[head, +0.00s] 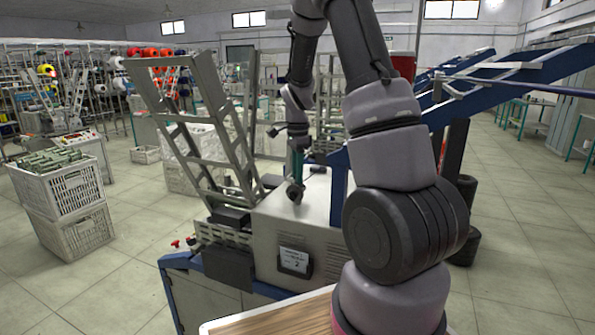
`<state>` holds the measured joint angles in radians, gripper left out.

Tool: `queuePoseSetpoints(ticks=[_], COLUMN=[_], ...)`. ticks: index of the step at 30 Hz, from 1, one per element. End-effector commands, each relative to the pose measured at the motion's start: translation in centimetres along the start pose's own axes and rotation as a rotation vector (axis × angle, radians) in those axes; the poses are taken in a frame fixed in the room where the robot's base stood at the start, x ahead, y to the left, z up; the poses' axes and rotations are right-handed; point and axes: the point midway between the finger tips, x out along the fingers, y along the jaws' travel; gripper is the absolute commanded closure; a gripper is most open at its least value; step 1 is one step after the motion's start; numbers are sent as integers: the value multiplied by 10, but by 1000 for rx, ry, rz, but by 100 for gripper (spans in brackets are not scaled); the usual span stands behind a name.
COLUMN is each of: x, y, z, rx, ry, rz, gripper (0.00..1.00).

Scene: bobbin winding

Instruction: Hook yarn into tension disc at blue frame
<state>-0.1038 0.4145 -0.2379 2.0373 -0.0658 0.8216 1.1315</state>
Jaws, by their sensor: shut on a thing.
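My arm rises at the right of the head view, bends over and comes down behind the machine's near end. My gripper (296,165) is small and far off, low over the machine's pale metal housing (290,230). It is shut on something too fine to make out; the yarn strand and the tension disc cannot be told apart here. Blue frame parts show as slanted beams (515,72) at the right and a blue edge (185,263) at the machine's lower left. A small rounded part (295,192) sits just below the gripper, contact unclear.
A tilted metal rack (185,110) stands left of the gripper. Stacked crates (62,195) with green-grey items stand at the left. A wooden tabletop (275,320) lies at the front. Yarn cones (150,52) hang at the back left. The tiled floor is open at the right.

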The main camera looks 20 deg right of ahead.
Motion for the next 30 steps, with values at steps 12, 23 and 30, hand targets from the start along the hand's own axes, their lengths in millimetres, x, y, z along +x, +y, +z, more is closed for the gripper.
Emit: queuePoseSetpoints(ticks=[12,23,30], x=[0,-1,-2], y=[-3,-16,-25], z=[3,16,24], rx=[-1,-2,0], ry=[0,0,0], rz=[-1,-1,0], gripper=[100,100,100])
